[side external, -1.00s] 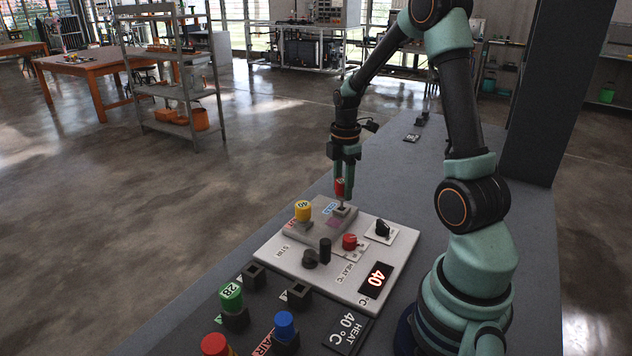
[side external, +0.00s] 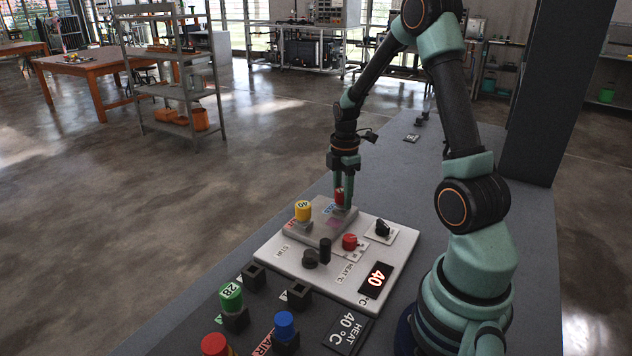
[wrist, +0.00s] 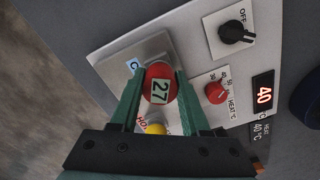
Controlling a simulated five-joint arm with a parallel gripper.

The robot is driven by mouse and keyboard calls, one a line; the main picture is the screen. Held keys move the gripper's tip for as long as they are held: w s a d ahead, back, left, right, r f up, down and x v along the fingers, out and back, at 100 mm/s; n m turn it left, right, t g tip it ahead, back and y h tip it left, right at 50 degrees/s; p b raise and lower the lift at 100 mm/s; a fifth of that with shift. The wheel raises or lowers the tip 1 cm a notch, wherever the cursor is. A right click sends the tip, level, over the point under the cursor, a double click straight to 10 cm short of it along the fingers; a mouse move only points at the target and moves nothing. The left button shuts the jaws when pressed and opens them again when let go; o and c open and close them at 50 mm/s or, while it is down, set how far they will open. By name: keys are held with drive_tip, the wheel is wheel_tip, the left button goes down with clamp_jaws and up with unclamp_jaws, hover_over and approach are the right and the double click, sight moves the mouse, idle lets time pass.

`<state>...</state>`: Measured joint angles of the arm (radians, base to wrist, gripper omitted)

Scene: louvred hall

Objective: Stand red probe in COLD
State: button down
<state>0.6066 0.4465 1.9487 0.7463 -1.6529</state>
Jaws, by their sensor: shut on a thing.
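The red probe (side external: 339,195), whose cap reads 27 in the wrist view (wrist: 159,88), is upright between the fingers of my gripper (side external: 343,198). My gripper is shut on its cap.
A yellow probe (side external: 303,211) marked 40 stands near, at the block's HOT end. The white panel (side external: 280,262) carries a red knob (side external: 349,241), a black switch (side external: 382,228) and a display (side external: 376,280) reading 40. Green (side external: 230,296) and blue (side external: 284,325) probes stand in front.

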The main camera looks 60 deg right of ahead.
drive_tip(key=shift+c, duration=1.5)
unclamp_jaws()
drive_tip(key=shift+r, duration=0.15)
drive_tip(key=shift+r, duration=2.4)
wheel_tip(320, 180, up, 11)
drive_tip(key=s+a+r+m+t, duration=0.1)
drive_tip(key=a+m, duration=0.4)
drive_tip(key=a, duration=0.6)
drive_tip(key=s+a+r+m+t, duration=0.1)
drive_tip(key=a+m+t, duration=0.3)
drive_tip(key=a, duration=0.7)
drive_tip(key=s+m, duration=0.1)
drive_tip(key=m, duration=0.1)
drive_tip(key=shift+s+r+m, duration=0.2)
drive_tip(key=shift+s+m, duration=0.1)
drive_tip(key=shift+s, duration=0.1)
